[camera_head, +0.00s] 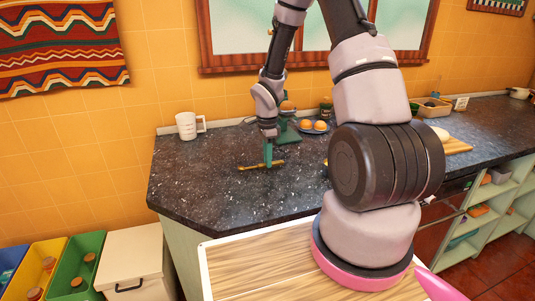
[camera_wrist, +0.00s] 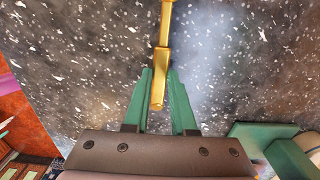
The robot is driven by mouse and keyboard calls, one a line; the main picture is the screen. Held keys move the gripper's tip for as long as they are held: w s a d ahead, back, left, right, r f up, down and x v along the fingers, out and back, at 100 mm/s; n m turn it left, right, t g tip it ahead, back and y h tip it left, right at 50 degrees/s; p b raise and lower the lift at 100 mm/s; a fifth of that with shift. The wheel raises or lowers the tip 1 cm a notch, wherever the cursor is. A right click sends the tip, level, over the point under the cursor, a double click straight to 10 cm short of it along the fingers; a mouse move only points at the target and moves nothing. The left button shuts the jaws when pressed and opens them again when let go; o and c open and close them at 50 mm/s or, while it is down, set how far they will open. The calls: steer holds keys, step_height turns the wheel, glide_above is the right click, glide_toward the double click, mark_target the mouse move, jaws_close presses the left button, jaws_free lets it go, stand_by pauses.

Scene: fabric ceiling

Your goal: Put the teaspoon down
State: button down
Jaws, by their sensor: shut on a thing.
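The teaspoon (camera_head: 262,166) is gold and slim, lying level at the dark speckled counter (camera_head: 200,178) in the head view. In the wrist view the teaspoon (camera_wrist: 164,45) runs up out of the top edge, so its far end is out of that view. My gripper (camera_head: 268,163) has green fingers pointing down at the counter. In the wrist view my gripper (camera_wrist: 160,88) is shut on the near end of the teaspoon's handle. I cannot tell whether the teaspoon touches the counter or is just above it.
A white mug (camera_head: 187,126) stands at the back left of the counter. A plate with orange round items (camera_head: 318,126) and a green object (camera_head: 288,131) are behind my gripper. A wooden board (camera_head: 456,146) lies to the right. The counter's left front is clear.

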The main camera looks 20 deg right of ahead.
steer(key=shift+f, duration=0.5)
stand_by(0.4)
steer(key=c, duration=0.7)
jaws_free()
steer(key=shift+o, duration=0.2)
steer(key=shift+r, duration=0.1)
step_height(320, 180, up, 11)
steer(key=shift+f, duration=0.2)
